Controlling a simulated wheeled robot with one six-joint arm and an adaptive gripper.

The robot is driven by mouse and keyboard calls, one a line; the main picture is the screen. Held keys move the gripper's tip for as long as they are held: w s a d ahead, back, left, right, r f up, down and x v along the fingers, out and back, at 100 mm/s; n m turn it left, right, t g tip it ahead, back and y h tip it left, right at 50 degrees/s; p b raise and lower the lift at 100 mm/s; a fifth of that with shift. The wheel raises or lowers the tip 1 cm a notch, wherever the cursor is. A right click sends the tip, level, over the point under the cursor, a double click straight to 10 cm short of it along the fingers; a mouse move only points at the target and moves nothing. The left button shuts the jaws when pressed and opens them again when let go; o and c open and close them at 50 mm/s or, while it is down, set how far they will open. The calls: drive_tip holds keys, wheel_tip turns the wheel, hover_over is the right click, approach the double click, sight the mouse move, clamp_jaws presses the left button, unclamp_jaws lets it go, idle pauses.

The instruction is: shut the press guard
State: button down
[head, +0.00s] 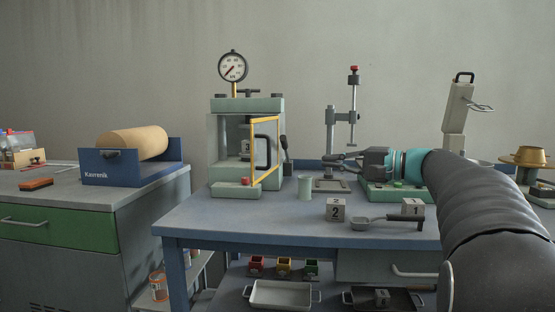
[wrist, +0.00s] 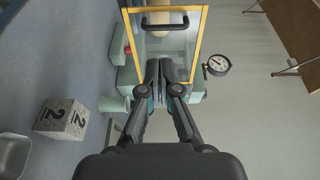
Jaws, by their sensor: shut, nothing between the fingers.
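The press (head: 247,104) stands at the back left of the blue bench, with a round gauge on top. Its guard (head: 266,119) is a clear panel in a yellow frame with a black handle (head: 262,150). The guard stands open at an angle, and the left part of the press opening is uncovered. My gripper (head: 337,157) is to the right of the press, apart from it. In the wrist view my gripper (wrist: 166,67) is shut and empty, its fingertips overlapping the guard's yellow frame (wrist: 204,32); I cannot tell whether they touch. The handle (wrist: 165,22) shows beyond the fingertips.
A green cylinder (head: 305,187) stands right of the press. Number blocks (head: 336,210) and a scoop (head: 375,222) lie near the bench front. A stand (head: 331,130) rises behind my gripper. A blue cradle with a tan roll (head: 132,142) is on the left cabinet.

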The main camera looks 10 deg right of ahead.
drive_tip(key=p+x, duration=0.1)
drive_tip(key=x, duration=1.2)
drive_tip(key=shift+w+r, duration=0.35)
drive_tip(key=shift+w, duration=0.1)
drive_tip(key=shift+a, duration=0.15)
